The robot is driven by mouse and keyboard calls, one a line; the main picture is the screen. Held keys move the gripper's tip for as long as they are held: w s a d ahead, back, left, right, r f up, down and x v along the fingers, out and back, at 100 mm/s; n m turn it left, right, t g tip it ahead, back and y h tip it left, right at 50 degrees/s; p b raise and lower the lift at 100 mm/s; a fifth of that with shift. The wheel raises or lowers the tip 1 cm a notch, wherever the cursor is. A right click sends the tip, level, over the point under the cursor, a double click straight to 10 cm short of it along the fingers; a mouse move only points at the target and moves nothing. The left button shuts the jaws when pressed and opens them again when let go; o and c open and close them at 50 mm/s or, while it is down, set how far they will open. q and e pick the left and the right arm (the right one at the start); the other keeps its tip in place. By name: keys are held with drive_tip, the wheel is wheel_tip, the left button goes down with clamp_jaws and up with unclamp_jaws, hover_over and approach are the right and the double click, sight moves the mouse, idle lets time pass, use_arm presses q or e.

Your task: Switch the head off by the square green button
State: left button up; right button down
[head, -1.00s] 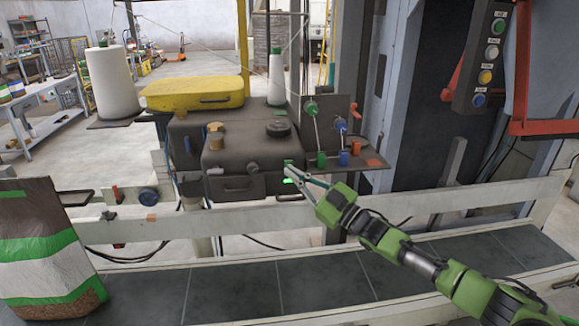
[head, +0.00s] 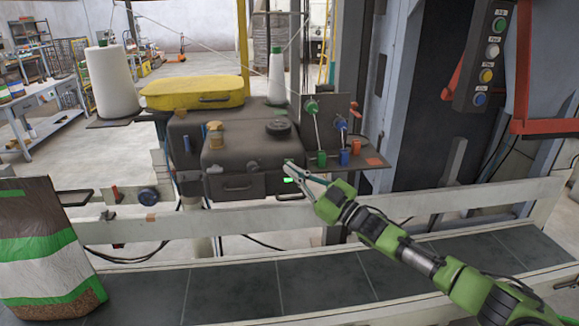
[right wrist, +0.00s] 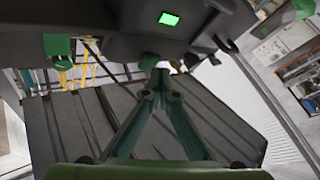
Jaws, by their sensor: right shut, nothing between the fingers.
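The sewing head (head: 235,150) is a dark boxy machine behind the conveyor rail in the head view. A small bright green, lit square button (head: 289,180) shows at its right front edge. It also shows as a glowing green rectangle in the right wrist view (right wrist: 168,18), on the dark housing. My right gripper (head: 287,167) is shut and empty, its tips close to the button in the head view. In the right wrist view the closed fingertips (right wrist: 160,76) lie below the button in the picture, apart from it; I cannot tell the depth gap. My left gripper is out of view.
A rail (head: 400,207) and dark conveyor (head: 320,279) run in front of the head. A filled bag (head: 40,250) stands at left. Thread cones (head: 115,82) and thread guides (head: 312,108) surround the head. A button panel (head: 487,55) hangs at upper right.

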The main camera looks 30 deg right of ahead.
drive_tip(key=shift+w+d+b, duration=0.15)
drive_tip(key=shift+w+b, duration=0.3)
idle(0.6)
drive_tip(key=shift+s, duration=0.1)
drive_tip(key=shift+s+a+p, duration=0.3)
drive_tip(key=shift+s+p, duration=0.4)
drive_tip(key=shift+s, duration=0.1)
drive_tip(key=s+a+p, duration=0.1)
drive_tip(key=s+p, duration=0.3)
drive_tip(key=s, duration=0.1)
drive_tip(key=shift+s+a+p, duration=0.35)
drive_tip(key=shift+s+a, duration=0.05)
drive_tip(key=shift+w, duration=0.1)
